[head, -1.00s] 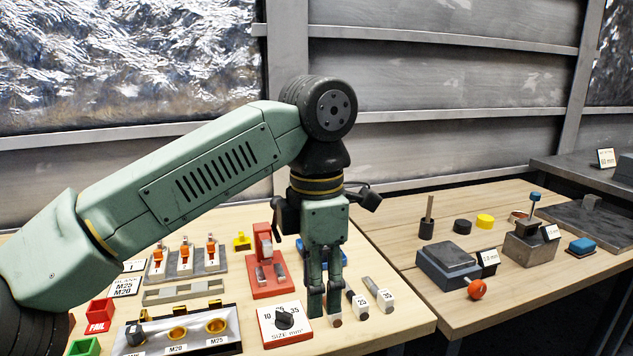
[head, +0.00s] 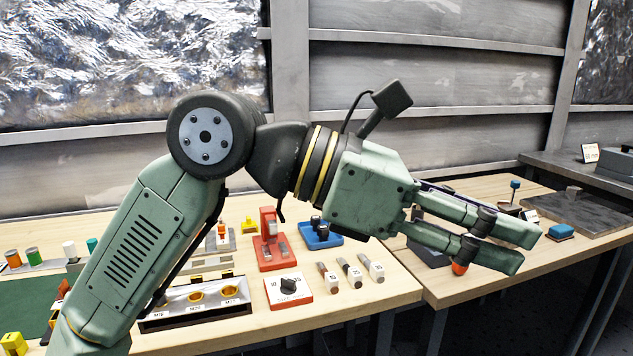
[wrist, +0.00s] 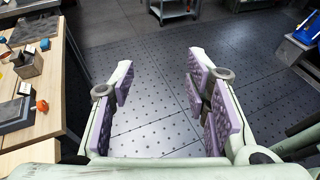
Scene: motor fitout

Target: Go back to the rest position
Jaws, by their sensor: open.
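My gripper (head: 528,248) is raised above the tables in the head view, stretched out to the right and tipped slightly down. Its two fingers are apart, with nothing between them. In the wrist view the open fingers with purple pads (wrist: 160,78) frame only bare floor. In the head view the fingers hide part of the right table and its grey block.
The left table (head: 385,304) holds a size dial (head: 288,290), several white-ended pieces (head: 355,278), a red stand (head: 268,255) and a blue tray (head: 318,241). The right table (head: 470,290) bears an orange knob (wrist: 42,106). The perforated floor (wrist: 150,135) is open below the gripper.

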